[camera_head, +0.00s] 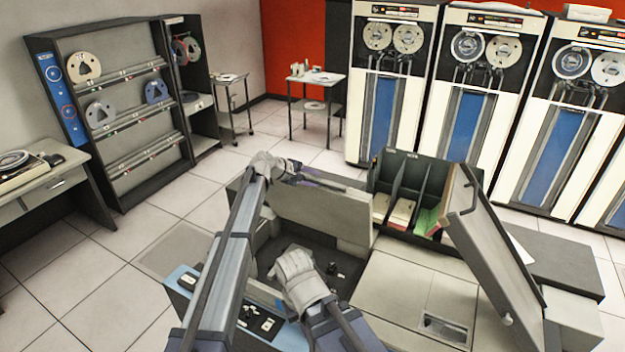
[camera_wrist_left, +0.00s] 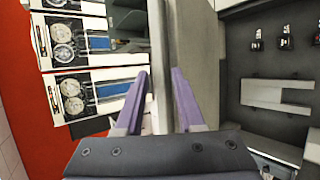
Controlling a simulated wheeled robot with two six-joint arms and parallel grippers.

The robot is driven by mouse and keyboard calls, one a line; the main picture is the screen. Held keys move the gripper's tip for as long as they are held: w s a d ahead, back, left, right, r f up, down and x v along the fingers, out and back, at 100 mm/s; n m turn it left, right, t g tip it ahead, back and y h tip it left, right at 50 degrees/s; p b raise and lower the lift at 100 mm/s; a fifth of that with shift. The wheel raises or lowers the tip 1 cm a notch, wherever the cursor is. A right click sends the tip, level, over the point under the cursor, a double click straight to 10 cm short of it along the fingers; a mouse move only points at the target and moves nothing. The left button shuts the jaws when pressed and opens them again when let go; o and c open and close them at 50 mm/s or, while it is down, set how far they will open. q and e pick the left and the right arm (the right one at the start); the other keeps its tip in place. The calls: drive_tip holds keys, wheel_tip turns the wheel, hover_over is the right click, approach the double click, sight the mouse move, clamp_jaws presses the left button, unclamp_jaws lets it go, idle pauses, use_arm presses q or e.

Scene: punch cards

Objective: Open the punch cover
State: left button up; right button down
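The punch cover (camera_head: 318,213) is a beige panel standing raised on edge over the punch's dark open interior (camera_head: 345,270). My left gripper (camera_head: 325,183) is at the cover's top edge. In the left wrist view the purple fingers of the left gripper (camera_wrist_left: 160,100) lie on either side of the cover (camera_wrist_left: 166,50). The view does not settle whether both fingers press on it. My right arm's pale wrist part (camera_head: 298,278) is in front of the interior; I cannot make out its fingertips. Small black parts (camera_wrist_left: 270,42) show inside the machine.
A second panel (camera_head: 490,240) stands tilted at the right, beside a card bin (camera_head: 415,190) holding cards. A flat beige top (camera_head: 395,290) lies between them and the interior. A small control panel (camera_head: 262,320) is at the front. Tape cabinets (camera_head: 470,110) stand behind; floor is open at the left.

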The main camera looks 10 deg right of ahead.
use_arm(q)
drive_tip(key=shift+o, duration=0.7)
drive_tip(key=shift+s+a+r, duration=0.1)
drive_tip(key=shift+a+r, duration=0.1)
drive_tip(key=shift+r, duration=0.05)
drive_tip(key=s+a+r+p, duration=0.1)
drive_tip(key=s+a, duration=0.5)
drive_tip(key=a, duration=0.6)
drive_tip(key=shift+a+p, duration=0.3)
drive_tip(key=shift+s, duration=0.15)
